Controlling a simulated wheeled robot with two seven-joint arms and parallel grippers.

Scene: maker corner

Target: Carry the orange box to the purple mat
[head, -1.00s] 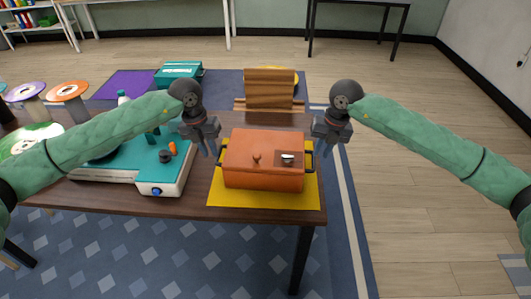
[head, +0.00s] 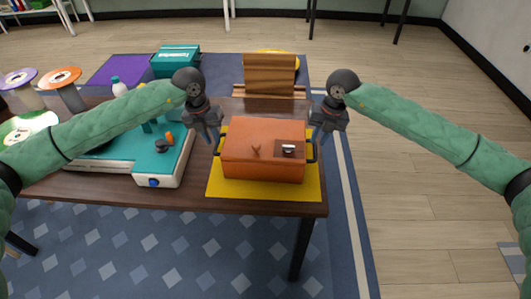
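The orange box (head: 262,155) sits on a yellow mat (head: 225,190) near the table's front right corner. It has a dark handle on each side and a small label on its lid. My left gripper (head: 213,144) is at its left handle and my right gripper (head: 317,142) is at its right handle. The fingers overlap the handles in this view, and I cannot tell whether they are closed on them.
A teal box (head: 176,60) stands at the purple mat's right. A teal and white machine (head: 130,170) stands left of the orange box. A white bottle (head: 118,88) and spools (head: 60,77) are at the left.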

